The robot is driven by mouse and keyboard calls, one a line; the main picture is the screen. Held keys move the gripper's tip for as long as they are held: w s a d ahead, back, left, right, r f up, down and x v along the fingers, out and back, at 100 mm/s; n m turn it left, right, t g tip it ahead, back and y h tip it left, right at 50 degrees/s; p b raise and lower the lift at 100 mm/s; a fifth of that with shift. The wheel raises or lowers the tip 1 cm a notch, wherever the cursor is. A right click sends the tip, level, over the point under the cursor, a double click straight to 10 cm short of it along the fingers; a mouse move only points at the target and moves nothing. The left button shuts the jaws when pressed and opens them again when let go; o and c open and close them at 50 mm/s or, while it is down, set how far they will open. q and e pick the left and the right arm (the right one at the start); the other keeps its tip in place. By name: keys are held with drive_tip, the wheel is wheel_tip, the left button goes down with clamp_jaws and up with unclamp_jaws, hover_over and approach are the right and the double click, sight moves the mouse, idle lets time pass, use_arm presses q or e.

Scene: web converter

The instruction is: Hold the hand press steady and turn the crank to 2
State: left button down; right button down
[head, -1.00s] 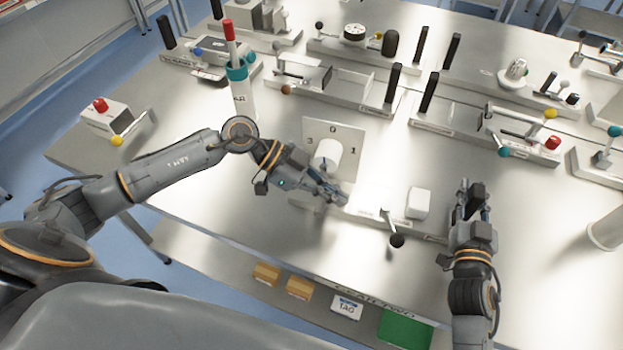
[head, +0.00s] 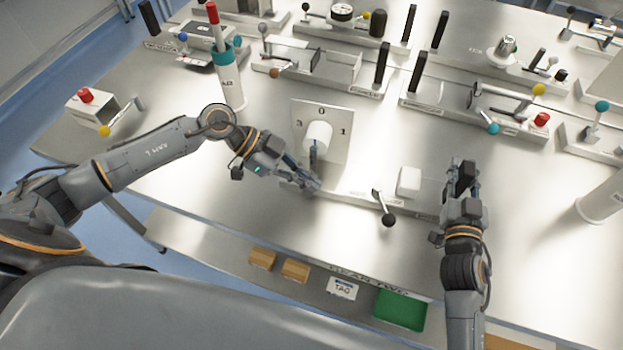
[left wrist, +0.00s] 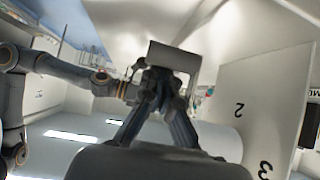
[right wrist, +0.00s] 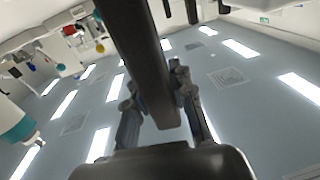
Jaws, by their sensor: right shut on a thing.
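The hand press has an upright numbered plate (head: 335,145) with 3, 0 and 1 showing. A white cylinder (head: 318,136) sticks out from it. The left wrist view shows 2 and 3 on the plate (left wrist: 270,110). My left gripper (head: 308,184) is low in front of the plate, near a dark upright piece below the cylinder; whether they touch is unclear. Its fingers (left wrist: 163,85) lie close together near a pale block (left wrist: 174,57); its grip is unclear. My right gripper (head: 463,185) is shut on a black upright handle (right wrist: 140,60) at the base's right end.
A white block (head: 409,181) and a black-ball lever (head: 388,220) lie between my grippers. A teal-topped bottle (head: 229,80) stands behind my left arm. Several other devices fill the table's back. The table's front left is clear.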

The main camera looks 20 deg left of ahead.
use_arm(q)
drive_tip(key=shift+a+f, duration=0.25)
drive_tip(key=shift+f, duration=0.1)
use_arm(e)
drive_tip(key=shift+s+d+f, duration=0.1)
drive_tip(key=shift+d+f, duration=0.05)
drive_tip(key=shift+f, duration=0.4)
use_arm(q)
drive_tip(key=d+r, duration=0.3)
drive_tip(key=d, duration=0.1)
drive_tip(key=w+v, duration=0.1)
drive_tip(key=v, duration=0.9)
drive_tip(key=shift+s, duration=0.35)
drive_tip(key=shift+a+r+p, duration=0.1)
drive_tip(key=shift+r+p, duration=0.2)
use_arm(e)
drive_tip(key=shift+r, duration=0.35)
drive_tip(key=c, duration=1.3)
unclamp_jaws()
use_arm(q)
drive_tip(key=shift+w, duration=0.15)
use_arm(e)
drive_tip(key=shift+o, duration=1.1)
drive_tip(key=shift+w+r, duration=0.15)
drive_tip(key=shift+w, duration=0.05)
